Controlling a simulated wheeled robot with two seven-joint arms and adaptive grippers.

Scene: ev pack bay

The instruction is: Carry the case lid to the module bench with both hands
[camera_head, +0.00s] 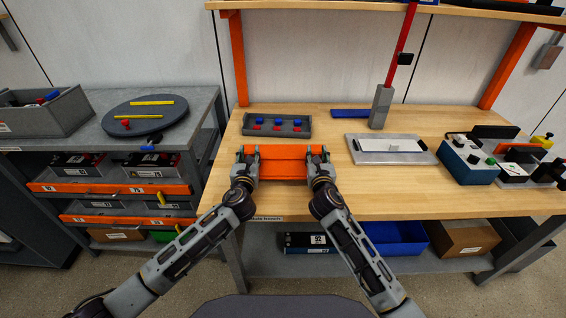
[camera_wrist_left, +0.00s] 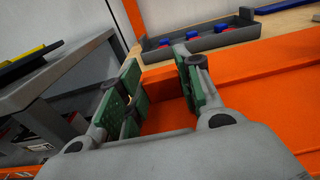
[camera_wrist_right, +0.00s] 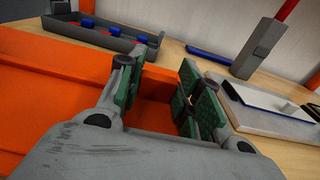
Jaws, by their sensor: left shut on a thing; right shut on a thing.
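The orange case lid (camera_head: 283,162) is at the front edge of the wooden module bench (camera_head: 400,205), left of its middle. I cannot tell whether it rests on the top or hangs just above it. My left gripper (camera_head: 247,156) is shut on the lid's left end. In the left wrist view its green pads stand on either side of an orange part of the lid (camera_wrist_left: 255,85). My right gripper (camera_head: 318,156) is shut on the lid's right end. The right wrist view shows the same hold on the lid (camera_wrist_right: 50,95). The pads partly hide the gripped parts.
A grey tray (camera_head: 277,125) with red and blue pieces lies just behind the lid. A grey plate (camera_head: 391,150) and a grey post with a red bar (camera_head: 380,108) stand to the right. Devices crowd the right end. The front middle of the bench is clear.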

